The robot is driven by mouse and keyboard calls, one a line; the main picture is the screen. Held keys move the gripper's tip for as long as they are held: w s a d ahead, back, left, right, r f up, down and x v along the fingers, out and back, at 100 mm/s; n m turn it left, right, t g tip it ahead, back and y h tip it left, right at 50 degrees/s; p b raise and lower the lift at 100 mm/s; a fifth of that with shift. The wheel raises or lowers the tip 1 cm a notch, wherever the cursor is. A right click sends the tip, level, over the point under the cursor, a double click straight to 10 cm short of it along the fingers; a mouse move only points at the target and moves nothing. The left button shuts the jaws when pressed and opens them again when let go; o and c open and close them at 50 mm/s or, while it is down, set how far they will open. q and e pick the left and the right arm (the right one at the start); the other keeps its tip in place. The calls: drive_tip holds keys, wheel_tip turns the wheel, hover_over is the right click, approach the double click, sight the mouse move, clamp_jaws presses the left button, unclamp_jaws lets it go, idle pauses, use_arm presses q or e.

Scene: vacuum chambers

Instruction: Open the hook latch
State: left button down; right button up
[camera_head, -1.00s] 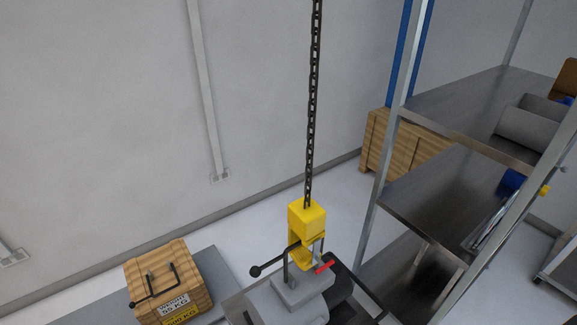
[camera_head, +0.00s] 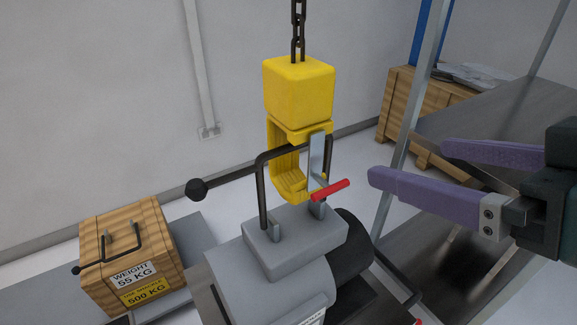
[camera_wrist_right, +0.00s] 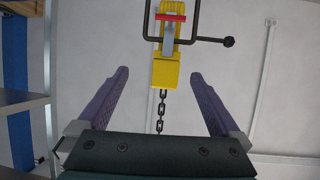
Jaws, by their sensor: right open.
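The yellow hook (camera_head: 287,174) hangs below a yellow block (camera_head: 298,92) on a chain (camera_head: 298,30). Its silver latch (camera_head: 317,156) with a red handle (camera_head: 331,190) spans the hook's right side. A dark bail with a ball end (camera_head: 197,190) passes through the hook, above a grey machine (camera_head: 280,270). My right gripper (camera_head: 405,161) is open and empty, to the right of the hook and apart from it. In the right wrist view, the hook (camera_wrist_right: 167,45) and red handle (camera_wrist_right: 171,17) show upside down beyond the two purple fingers (camera_wrist_right: 158,80). My left gripper is not in view.
A wooden weight crate (camera_head: 128,250) stands at lower left. A metal shelf (camera_head: 480,115) rises on the right, behind my right gripper, with another wooden crate (camera_head: 405,110) behind it. Free air lies between the gripper and the handle.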

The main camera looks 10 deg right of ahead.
sight(333, 191)
wheel_tip(333, 191, down, 12)
drive_tip(key=w+n+t+y+b, duration=0.1)
drive_tip(key=w+t+y+b, duration=0.2)
drive_tip(key=b, duration=1.4)
drive_tip(key=shift+t, duration=0.6)
drive_tip(key=x, duration=0.4)
drive_tip(key=a+b+x, duration=0.1)
drive_tip(key=x, duration=0.4)
drive_tip(key=shift+a+f, duration=0.1)
drive_tip(key=shift+f, duration=0.05)
clamp_jaws()
